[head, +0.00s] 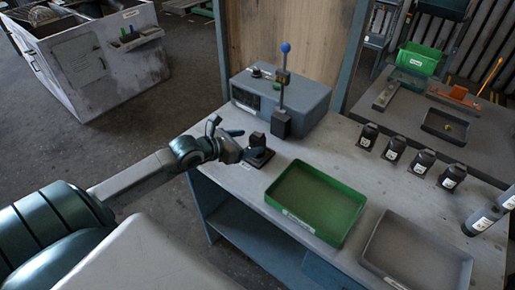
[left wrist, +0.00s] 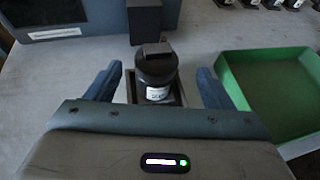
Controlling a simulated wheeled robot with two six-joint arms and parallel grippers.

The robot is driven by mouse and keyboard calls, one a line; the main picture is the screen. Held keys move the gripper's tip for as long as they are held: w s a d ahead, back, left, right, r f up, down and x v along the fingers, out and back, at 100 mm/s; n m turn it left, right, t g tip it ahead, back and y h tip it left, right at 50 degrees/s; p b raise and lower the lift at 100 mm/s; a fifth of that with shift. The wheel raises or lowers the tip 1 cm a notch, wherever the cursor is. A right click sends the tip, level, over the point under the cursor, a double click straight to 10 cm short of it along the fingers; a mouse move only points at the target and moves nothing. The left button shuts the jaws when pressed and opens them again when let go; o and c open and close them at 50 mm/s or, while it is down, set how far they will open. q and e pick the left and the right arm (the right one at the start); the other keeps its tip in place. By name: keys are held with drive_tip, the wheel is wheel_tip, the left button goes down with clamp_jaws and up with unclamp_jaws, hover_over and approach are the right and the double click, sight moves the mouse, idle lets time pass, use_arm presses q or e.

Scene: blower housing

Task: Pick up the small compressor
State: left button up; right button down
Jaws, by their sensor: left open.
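The small compressor (left wrist: 157,72) is a dark, squat cylinder with a blocky top and a white label. In the left wrist view it stands upright between the fingers of my left gripper (left wrist: 158,85). The fingers are open, with a gap on each side of it. In the head view the small compressor (head: 257,146) stands on a dark square base near the left edge of the bench, and my left gripper (head: 238,143) reaches it from the left. The gripper hides part of its near side. My right gripper is in neither view.
A grey box with a blue-knobbed lever (head: 284,88) stands just behind the compressor. A green tray (head: 345,222) lies to the right, with a grey tray (head: 420,250) beyond it. Several dark labelled cylinders (head: 395,150) line the bench's far side.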

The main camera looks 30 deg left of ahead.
sight(252, 140)
use_arm(q)
drive_tip(key=shift+a+p+x, duration=0.1)
drive_tip(key=shift+p+x, duration=0.1)
drive_tip(key=shift+x, duration=1.15)
drive_tip(key=shift+a+p+x, duration=0.15)
drive_tip(key=shift+p+x, duration=0.05)
drive_tip(key=shift+x, duration=1.2)
drive_tip(key=shift+f, duration=0.2)
drive_tip(key=c, duration=1.4)
drive_tip(key=shift+c, duration=0.3)
drive_tip(key=shift+r, duration=0.15)
